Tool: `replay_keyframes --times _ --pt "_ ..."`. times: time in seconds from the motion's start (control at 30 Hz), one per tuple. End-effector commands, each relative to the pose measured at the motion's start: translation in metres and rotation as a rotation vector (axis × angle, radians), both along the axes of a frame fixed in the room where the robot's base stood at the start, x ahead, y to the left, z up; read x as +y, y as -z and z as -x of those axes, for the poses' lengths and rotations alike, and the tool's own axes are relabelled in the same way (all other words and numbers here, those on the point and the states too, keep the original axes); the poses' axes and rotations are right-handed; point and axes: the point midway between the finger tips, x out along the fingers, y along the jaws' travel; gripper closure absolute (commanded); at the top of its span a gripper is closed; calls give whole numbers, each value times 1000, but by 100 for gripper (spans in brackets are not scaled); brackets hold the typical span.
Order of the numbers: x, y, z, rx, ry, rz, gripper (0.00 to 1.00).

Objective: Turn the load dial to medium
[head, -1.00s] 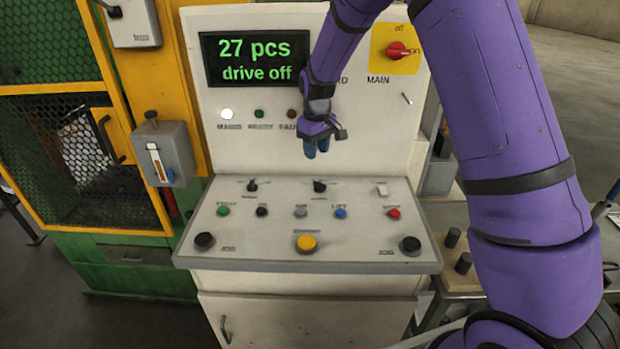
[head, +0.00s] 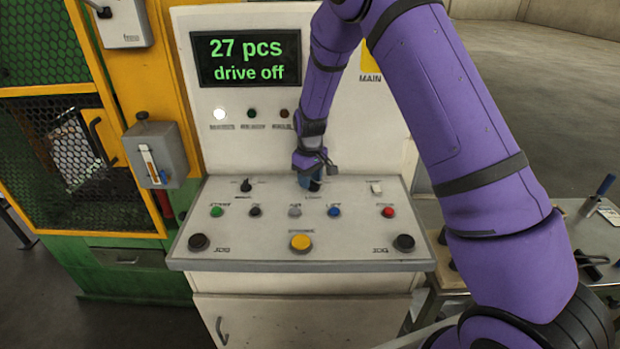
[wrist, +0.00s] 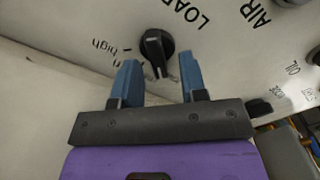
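The load dial (head: 316,186) is a black knob on the console's sloped panel, in the upper right row. In the wrist view the dial (wrist: 156,48) has a raised ridge, with part of the word "LOAD" above it and "high" to its left. Other marks are partly hidden by the left finger, so I cannot tell its setting. My gripper (head: 310,180) is over the dial and partly hides it in the head view. In the wrist view my gripper (wrist: 159,68) is open, its two blue fingers apart with the dial between and just beyond their tips. I see no contact.
Another black dial (head: 246,185) is to the left and a white switch (head: 376,188) to the right. Several coloured buttons, including a yellow one (head: 301,242), lie nearer the panel's front edge. The display (head: 246,58) behind reads "27 pcs, drive off".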

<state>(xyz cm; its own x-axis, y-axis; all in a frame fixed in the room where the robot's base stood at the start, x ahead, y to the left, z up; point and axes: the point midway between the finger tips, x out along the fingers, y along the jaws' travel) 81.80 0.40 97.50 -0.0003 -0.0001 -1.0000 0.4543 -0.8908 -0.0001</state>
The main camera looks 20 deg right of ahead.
Motion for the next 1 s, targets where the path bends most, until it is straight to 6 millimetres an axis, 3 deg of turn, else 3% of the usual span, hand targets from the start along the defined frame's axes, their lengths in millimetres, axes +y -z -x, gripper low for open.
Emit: replay_keyframes --times 0.07,0.23,0.67,1.0 --pt "0 0 0 0 0 0 63" --pt "0 0 0 0 0 0 100" --pt "-1 0 -1 0 63 0 100" --pt "-4 -1 -2 -1 310 1 100"
